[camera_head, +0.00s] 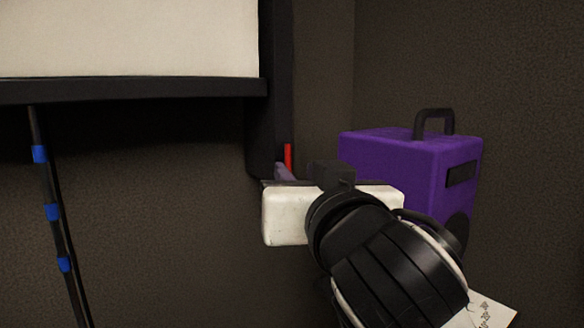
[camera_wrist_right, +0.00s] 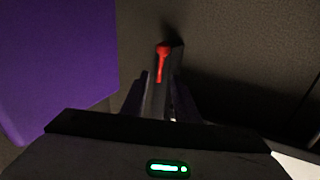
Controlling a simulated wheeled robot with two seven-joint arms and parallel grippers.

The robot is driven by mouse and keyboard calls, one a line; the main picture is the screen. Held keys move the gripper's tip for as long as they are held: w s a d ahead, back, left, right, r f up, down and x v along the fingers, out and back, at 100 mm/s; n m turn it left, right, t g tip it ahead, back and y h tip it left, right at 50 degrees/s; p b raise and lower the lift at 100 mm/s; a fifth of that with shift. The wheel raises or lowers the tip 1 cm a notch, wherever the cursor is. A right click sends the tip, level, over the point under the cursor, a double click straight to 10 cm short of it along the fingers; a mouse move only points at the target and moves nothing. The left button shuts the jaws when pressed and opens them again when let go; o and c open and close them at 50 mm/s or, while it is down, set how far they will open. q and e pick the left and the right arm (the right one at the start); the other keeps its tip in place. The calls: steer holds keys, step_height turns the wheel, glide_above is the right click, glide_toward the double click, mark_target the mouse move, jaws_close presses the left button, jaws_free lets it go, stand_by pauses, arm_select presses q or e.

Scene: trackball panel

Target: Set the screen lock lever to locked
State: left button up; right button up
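The red lever (camera_head: 287,157) stands upright at the lower end of the black post (camera_head: 272,120) on the screen's right side. In the right wrist view the red lever (camera_wrist_right: 161,62) has a rounder end at the top and a thin stem. My right gripper (camera_head: 284,172) is just below and in front of it in the head view. In the wrist view its two dark purple fingers (camera_wrist_right: 161,85) are apart, with the lever's lower stem showing in line with the gap. I cannot tell whether they touch it. No lock marking is readable. My left gripper is out of view.
The white screen (camera_head: 130,38) with its black lower bar (camera_head: 130,90) fills the upper left. A purple box (camera_head: 400,165) with a black handle stands right of my gripper. A black pole with blue bands (camera_head: 51,212) leans at the left. A paper (camera_head: 488,313) lies lower right.

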mark_target(289, 164)
steer(key=x, duration=0.5)
jaws_close()
stand_by(1.4)
